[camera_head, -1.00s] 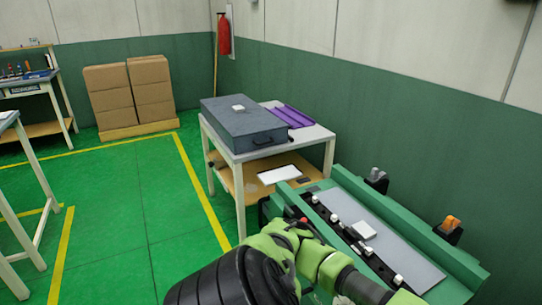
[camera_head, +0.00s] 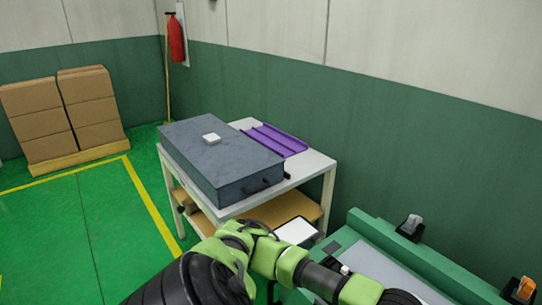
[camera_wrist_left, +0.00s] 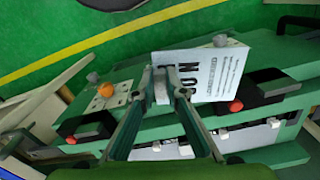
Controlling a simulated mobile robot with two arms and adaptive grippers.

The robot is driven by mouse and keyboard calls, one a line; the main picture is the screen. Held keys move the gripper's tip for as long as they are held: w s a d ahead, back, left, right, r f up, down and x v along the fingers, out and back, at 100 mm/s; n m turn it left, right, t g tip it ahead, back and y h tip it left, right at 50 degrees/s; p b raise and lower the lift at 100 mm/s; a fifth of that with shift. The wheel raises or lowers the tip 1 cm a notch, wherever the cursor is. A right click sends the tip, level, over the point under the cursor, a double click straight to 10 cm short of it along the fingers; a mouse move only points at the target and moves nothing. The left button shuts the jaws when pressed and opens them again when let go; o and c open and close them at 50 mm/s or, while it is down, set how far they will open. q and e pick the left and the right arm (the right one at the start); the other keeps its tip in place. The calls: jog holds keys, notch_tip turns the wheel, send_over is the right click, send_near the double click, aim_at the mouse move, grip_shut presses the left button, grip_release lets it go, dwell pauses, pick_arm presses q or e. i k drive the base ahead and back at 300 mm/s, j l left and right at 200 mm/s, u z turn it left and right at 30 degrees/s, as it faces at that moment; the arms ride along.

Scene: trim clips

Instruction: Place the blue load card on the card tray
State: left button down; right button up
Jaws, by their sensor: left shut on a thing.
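My left gripper (camera_wrist_left: 160,90) shows in the left wrist view, shut on a pale card (camera_wrist_left: 205,72) with dark printing, held tilted at its edge. Its colour looks whitish there, and part of it is hidden by the fingers. In the head view my left arm crosses the bottom, and its gripper and the card are out of frame. A purple grooved tray (camera_head: 274,140), which may be the card tray, lies on the table behind a grey-blue case. It is well apart from my left arm. My right gripper is not in view.
The large grey-blue case (camera_head: 220,160) with a small white block (camera_head: 211,138) fills the table's near side. A green fixture (camera_head: 385,237) with clips stands at right. A white panel (camera_head: 297,231) is on the lower shelf. Stacked cartons (camera_head: 68,115) stand at far left.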

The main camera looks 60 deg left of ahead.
aim_at(287, 235)
jog(key=k+j, duration=0.1)
jog(key=j, duration=1.8)
jog(key=k, duration=0.05)
